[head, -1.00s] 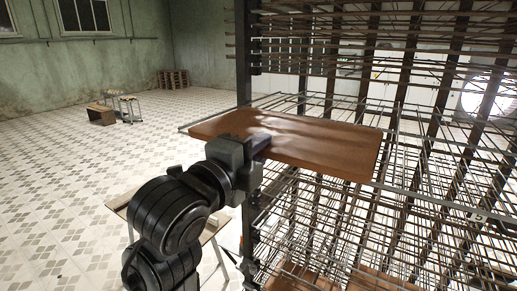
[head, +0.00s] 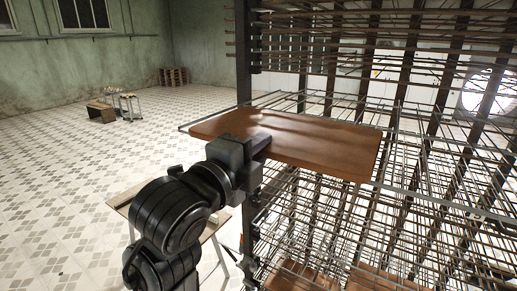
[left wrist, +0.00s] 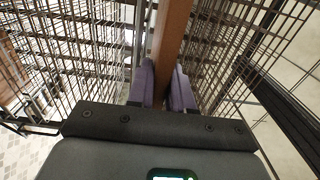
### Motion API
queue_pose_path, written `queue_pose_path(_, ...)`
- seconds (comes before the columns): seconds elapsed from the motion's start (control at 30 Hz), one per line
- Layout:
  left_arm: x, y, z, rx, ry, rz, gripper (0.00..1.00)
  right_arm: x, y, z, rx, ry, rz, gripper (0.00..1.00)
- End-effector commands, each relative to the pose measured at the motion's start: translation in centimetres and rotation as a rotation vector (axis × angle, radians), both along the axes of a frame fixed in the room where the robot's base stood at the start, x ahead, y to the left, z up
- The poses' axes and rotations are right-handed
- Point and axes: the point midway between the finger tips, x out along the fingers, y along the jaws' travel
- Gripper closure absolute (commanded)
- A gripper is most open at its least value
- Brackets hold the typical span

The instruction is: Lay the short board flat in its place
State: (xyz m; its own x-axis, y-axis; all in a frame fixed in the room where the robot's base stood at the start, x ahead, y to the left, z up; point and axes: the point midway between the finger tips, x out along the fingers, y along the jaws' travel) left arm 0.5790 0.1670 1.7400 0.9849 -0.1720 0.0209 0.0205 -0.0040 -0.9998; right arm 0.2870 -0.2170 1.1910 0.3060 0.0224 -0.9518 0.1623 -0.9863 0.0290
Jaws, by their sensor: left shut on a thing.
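The short board (head: 310,142) is a brown, slightly curved plank in the head view. It lies nearly flat at the level of a wire shelf of the dark rack (head: 420,200). Whether it rests on the wires or hovers just above them I cannot tell. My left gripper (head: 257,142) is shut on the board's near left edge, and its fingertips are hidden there. In the left wrist view the board (left wrist: 173,40) shows edge-on between the purple finger pads (left wrist: 164,88). My right gripper is not in view.
More brown boards (head: 300,278) lie on a lower shelf of the rack. Rack posts and many thin rods surround the board. A small table (head: 122,203) stands below my left arm. A bench (head: 101,112) and stools (head: 130,104) stand far off on open tiled floor.

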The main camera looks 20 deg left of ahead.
Motion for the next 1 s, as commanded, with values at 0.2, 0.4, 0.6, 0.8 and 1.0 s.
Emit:
queue_pose_path(0.2,-0.1,0.0,-0.1,-0.001,-0.005,-0.001,1.00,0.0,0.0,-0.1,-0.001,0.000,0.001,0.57)
queue_pose_path(0.4,-0.1,0.0,-0.4,-0.001,-0.005,-0.001,1.00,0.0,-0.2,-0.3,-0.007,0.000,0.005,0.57)
queue_pose_path(0.6,-0.1,0.0,-0.7,-0.001,-0.005,-0.001,1.00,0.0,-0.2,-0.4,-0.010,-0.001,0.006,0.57)
queue_pose_path(0.8,-0.1,0.0,-0.9,-0.001,-0.005,-0.001,1.00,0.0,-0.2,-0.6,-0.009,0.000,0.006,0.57)
queue_pose_path(1.0,-0.1,0.0,-1.0,-0.001,-0.004,-0.001,0.64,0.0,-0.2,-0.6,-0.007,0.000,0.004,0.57)
